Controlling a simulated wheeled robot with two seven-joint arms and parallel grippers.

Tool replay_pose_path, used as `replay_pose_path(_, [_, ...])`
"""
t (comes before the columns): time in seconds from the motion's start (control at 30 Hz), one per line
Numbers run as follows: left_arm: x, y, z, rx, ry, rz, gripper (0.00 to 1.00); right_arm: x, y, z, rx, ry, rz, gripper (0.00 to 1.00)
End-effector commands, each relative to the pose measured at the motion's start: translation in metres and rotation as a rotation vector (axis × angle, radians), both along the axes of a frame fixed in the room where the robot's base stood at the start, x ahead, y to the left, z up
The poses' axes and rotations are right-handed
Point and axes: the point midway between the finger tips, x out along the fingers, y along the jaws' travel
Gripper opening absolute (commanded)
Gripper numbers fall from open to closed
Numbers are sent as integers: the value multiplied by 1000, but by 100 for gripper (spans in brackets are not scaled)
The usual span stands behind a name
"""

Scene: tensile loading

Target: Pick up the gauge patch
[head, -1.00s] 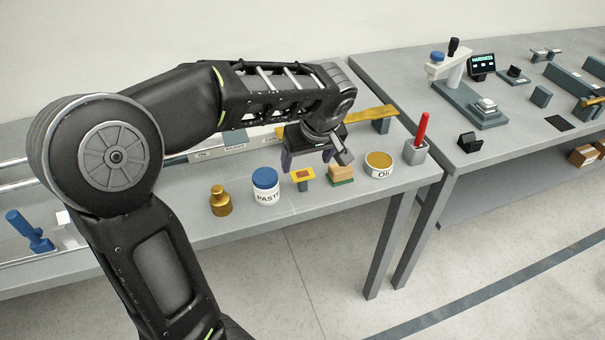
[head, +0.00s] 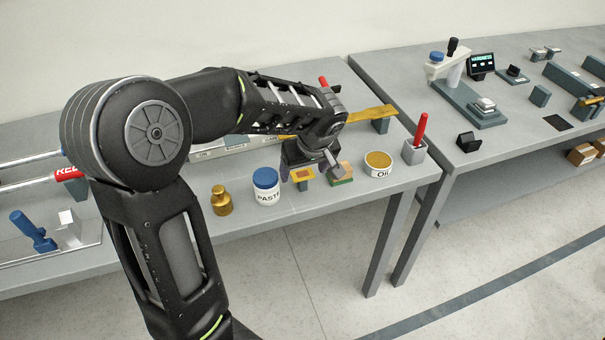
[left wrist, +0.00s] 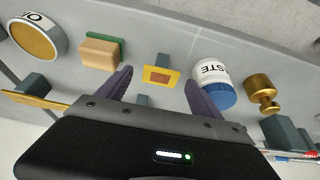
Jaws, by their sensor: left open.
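The gauge patch (head: 303,175) is a small yellow square with an orange-red centre, lying on a small teal stand near the table's front edge. In the left wrist view the gauge patch (left wrist: 160,77) shows between and just beyond my finger tips. My left gripper (head: 297,168) is open and empty, right above and behind the patch, partly covering it in the head view. Its two purple fingers in the left wrist view (left wrist: 159,84) are spread to either side of the patch, with no visible contact. My right gripper is not in view.
A white paste jar (head: 267,188) with a blue lid and a brass weight (head: 221,201) stand left of the patch. A tan and green block (head: 342,176), an oil dish (head: 378,164) and a red-handled tool in a cup (head: 415,150) stand right.

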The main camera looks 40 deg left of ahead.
Motion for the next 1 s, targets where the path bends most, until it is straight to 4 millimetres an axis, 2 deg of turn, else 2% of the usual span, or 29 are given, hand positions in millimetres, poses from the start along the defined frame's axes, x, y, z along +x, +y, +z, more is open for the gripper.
replay_pose_path(0.23, [0,0,0,0,0,0,75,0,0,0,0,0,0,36])
replay_pose_path(1.0, [0,0,0,0,0,0,12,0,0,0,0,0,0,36])
